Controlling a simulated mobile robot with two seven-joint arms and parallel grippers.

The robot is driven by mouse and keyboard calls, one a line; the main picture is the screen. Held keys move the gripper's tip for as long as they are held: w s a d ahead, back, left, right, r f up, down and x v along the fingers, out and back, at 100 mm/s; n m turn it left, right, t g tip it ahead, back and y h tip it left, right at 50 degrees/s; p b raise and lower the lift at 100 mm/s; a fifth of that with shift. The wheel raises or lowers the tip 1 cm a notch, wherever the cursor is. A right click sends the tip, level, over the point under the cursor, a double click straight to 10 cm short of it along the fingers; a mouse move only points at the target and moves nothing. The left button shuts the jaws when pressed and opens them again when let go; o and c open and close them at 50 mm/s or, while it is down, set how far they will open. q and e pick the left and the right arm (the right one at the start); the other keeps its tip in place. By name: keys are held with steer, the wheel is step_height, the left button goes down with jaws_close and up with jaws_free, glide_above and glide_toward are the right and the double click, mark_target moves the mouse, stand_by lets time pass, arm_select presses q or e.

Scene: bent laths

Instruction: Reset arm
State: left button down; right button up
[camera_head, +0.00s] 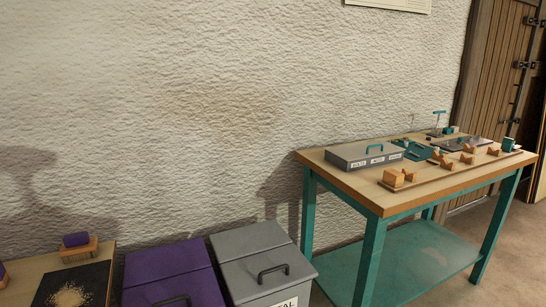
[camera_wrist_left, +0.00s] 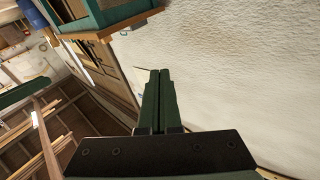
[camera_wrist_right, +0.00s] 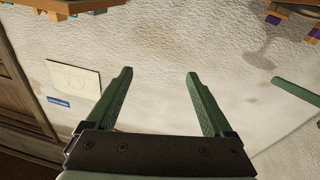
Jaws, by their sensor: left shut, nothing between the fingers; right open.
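My left gripper (camera_wrist_left: 159,88) shows in the left wrist view with its two green fingers pressed together and nothing between them. My right gripper (camera_wrist_right: 158,75) shows in the right wrist view with its green fingers spread wide and empty. Behind both are the rough white wall and parts of the room, and neither touches anything in its view. Neither gripper shows in the head view.
A workbench (camera_head: 345,178) with teal legs stands at the right, bearing a grey case (camera_head: 364,155) and several wooden blocks. A purple bin (camera_head: 168,270) and a grey bin (camera_head: 250,240) stand left of it. A wooden door (camera_head: 490,75) is at the far right.

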arm_select(q)
steer(key=s+a+f+n+g+y+p, duration=0.2)
steer(key=s+f+g+p, duration=0.6)
steer(key=p, duration=0.7)
steer(key=shift+s+a+f+n+g+y+p, duration=0.15)
steer(key=shift+s+a+n+g+y+p, duration=0.2)
steer(key=shift+s+n+y, duration=0.35)
arm_select(e)
steer(key=s+d+f+m+g+h, duration=0.2)
steer(key=s+f+m+g+h, duration=0.1)
steer(key=s+f+g, duration=0.5)
steer(key=shift+s+d+f+g+h, duration=0.2)
steer(key=shift+s+d+g+h, duration=0.15)
steer(key=shift+s, duration=0.4)
arm_select(q)
steer(key=shift+d, duration=0.1)
arm_select(e)
steer(key=shift+a, duration=0.1)
